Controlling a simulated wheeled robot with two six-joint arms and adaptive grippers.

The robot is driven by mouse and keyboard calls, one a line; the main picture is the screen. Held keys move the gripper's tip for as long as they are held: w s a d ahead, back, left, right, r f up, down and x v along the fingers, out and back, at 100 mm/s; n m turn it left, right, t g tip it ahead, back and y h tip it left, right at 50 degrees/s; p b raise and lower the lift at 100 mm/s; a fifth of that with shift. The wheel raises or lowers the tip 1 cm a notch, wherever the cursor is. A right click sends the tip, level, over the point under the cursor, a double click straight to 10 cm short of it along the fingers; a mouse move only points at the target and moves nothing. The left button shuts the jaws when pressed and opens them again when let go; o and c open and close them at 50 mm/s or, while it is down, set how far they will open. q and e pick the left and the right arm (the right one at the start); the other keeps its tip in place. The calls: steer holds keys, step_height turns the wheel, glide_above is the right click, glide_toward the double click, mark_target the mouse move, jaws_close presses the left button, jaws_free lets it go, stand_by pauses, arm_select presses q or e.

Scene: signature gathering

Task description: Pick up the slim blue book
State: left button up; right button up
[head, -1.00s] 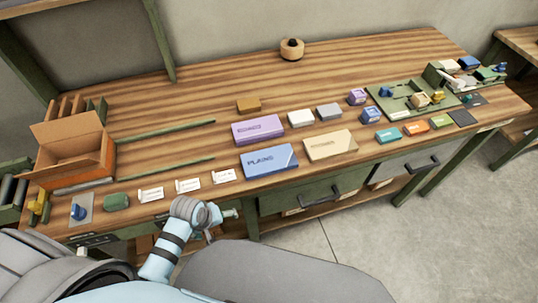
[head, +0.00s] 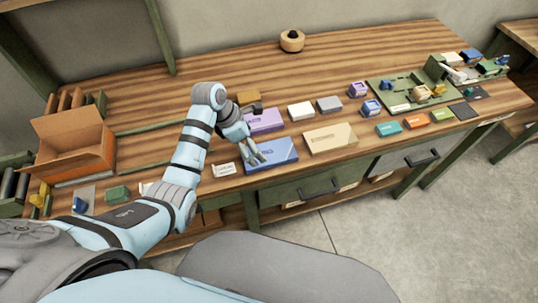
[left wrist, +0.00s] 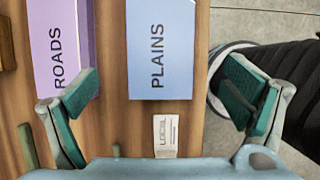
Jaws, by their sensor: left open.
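The blue book (head: 280,152), marked PLAINS, lies flat near the front edge of the workbench. In the left wrist view the blue book (left wrist: 160,50) appears centred between my fingers, its lettering readable. My left gripper (head: 255,157) is over the book's left end in the head view. In the wrist view its jaws (left wrist: 160,97) are wide open and empty, with green pads on either side. My right gripper is not in view.
A purple book (head: 267,121), marked ROADS in the wrist view, lies just behind. A cream book (head: 330,138) lies to the right. A white label card (head: 223,170) is close to the blue book's left. An orange-brown open box (head: 75,145) stands far left.

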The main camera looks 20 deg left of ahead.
mark_target(266, 153)
arm_select(q)
steer(key=x, duration=0.4)
steer(key=b+x, duration=0.1)
steer(key=x, duration=0.2)
steer(key=shift+w+d+r, duration=0.15)
steer(key=shift+d+r, duration=0.05)
steer(key=shift+d, duration=0.15)
steer(key=c, duration=1.4)
steer(key=shift+r, duration=0.1)
